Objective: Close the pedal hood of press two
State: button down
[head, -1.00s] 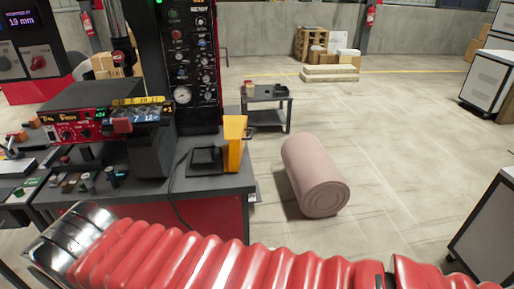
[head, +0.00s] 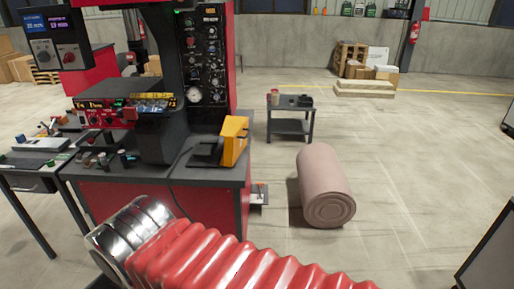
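A black press with a gauge and knob panel (head: 211,60) stands on a red bench with a dark top. A yellow hood-like part (head: 234,140) stands tilted up at the right end of that top, beside a flat black base (head: 204,154). A dark cable runs from there over the bench front. I take this as the pedal hood; it looks raised, and no press number is legible. My arm's red ribbed sleeve and chrome collar cross the lower foreground, in front of the bench. My gripper's fingers are not visible, and nothing of mine is seen touching the yellow part.
A rolled pink mat (head: 325,186) lies on the floor right of the bench. A small grey table (head: 290,118) stands behind it. A side table (head: 38,172) adjoins the bench at left. A dark-edged cabinet (head: 490,250) is at lower right. Floor between is clear.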

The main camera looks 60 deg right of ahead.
aim_at(235, 130)
jog(key=k, duration=0.55)
jog(key=z, duration=1.55)
jog(key=i, duration=1)
jog(key=z, duration=0.05)
jog(key=k, duration=0.35)
jog(key=u, duration=0.05)
